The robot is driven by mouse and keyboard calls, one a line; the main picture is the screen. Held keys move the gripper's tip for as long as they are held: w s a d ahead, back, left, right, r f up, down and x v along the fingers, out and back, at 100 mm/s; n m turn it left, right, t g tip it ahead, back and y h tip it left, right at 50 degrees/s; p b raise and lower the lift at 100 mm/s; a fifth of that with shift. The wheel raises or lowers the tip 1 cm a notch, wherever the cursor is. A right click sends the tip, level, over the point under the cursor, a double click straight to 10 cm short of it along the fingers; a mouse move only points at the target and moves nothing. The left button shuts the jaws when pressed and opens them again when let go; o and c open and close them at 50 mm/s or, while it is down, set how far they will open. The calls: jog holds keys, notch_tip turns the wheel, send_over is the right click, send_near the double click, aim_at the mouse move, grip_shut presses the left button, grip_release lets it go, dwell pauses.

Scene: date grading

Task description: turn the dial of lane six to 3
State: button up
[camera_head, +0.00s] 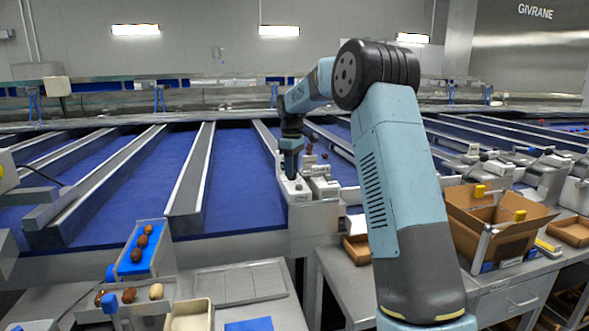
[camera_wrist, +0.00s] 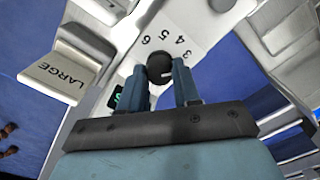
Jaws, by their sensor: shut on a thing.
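The dial (camera_wrist: 160,68) is a round black knob on a pale plate (camera_wrist: 172,38) printed with numbers; 3, 4, 5 and 6 are readable in the wrist view. My gripper (camera_wrist: 172,80) is shut on the dial, one blue finger on each side. A light line shows on the knob's edge, but I cannot tell which number it points to. In the head view my gripper (camera_head: 291,172) points down onto the pale dial box (camera_head: 296,189) at the lane's end, and the dial is hidden. No lane number is readable.
A block marked LARGE (camera_wrist: 62,78) and a small dark display (camera_wrist: 118,97) stand beside the dial. Blue lanes with metal dividers (camera_head: 190,175) lie left. An open carton (camera_head: 488,243) stands on the right bench. A blue chute (camera_head: 143,252) holds several dates.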

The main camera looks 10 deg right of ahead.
jog(key=shift+d, duration=0.15)
jog(key=o, duration=1.1)
jog(key=shift+c, duration=0.2)
notch_tip(320, 180, up, 14)
jog(key=shift+f, duration=0.15)
